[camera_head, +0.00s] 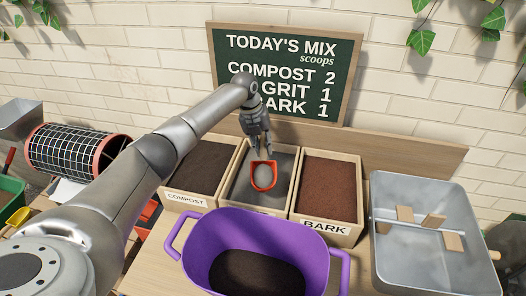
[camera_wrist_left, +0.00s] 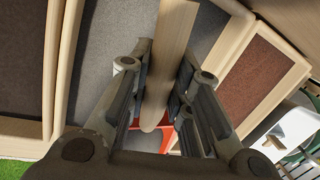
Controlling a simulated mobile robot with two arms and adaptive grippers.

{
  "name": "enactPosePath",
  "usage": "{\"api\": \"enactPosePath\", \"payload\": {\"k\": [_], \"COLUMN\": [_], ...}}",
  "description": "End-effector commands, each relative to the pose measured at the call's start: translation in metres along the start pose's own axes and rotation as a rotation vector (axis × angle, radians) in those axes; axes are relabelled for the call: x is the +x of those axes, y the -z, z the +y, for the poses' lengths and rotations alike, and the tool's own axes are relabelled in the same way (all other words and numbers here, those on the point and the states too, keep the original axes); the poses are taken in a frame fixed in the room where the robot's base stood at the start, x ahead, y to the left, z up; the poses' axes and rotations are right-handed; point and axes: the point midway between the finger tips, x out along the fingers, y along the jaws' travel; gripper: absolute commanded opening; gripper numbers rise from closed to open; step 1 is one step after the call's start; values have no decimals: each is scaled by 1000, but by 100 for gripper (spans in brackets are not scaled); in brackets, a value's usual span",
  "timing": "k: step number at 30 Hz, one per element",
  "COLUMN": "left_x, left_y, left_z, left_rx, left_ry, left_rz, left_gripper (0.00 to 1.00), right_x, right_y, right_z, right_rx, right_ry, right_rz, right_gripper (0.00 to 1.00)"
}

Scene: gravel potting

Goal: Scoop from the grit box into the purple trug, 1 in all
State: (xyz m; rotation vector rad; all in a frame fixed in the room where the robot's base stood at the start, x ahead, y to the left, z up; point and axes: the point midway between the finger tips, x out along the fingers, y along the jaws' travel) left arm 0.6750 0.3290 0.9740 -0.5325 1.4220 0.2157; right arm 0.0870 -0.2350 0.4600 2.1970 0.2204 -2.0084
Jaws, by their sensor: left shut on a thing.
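My left gripper (camera_head: 261,147) is above the middle box, the grit box (camera_head: 234,201), which holds grey grit. It is shut on the scoop's wooden handle (camera_wrist_left: 168,60), which runs between the fingers in the left wrist view. The scoop (camera_head: 264,176) has a red-orange rim and carries grey material in its bowl. It is over the grit; I cannot tell whether it touches the surface. The purple trug (camera_head: 200,245) stands in front of the boxes, with dark material at its bottom. My right gripper is not in view.
The compost box (camera_head: 205,165) is left of the grit box and the bark box (camera_head: 328,185) right of it. A grey metal basin (camera_head: 425,255) with wooden pieces stands at the right. A chalkboard (camera_head: 285,75) leans behind. A mesh drum (camera_head: 75,152) is at the left.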

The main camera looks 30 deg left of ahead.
Motion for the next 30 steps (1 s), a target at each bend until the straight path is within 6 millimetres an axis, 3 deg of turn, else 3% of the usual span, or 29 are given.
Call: {"api": "enactPosePath", "payload": {"k": [16,30], "left_x": [-36,-40], "left_y": [-19,-20], "left_z": [-10,-10], "left_rx": [-24,-24], "left_ry": [3,2], "left_rz": [101,112], "left_gripper": [0,0], "right_x": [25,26], "right_y": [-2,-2], "right_z": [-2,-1], "right_rx": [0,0], "right_ry": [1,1], "right_rz": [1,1], "right_gripper": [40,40]}}
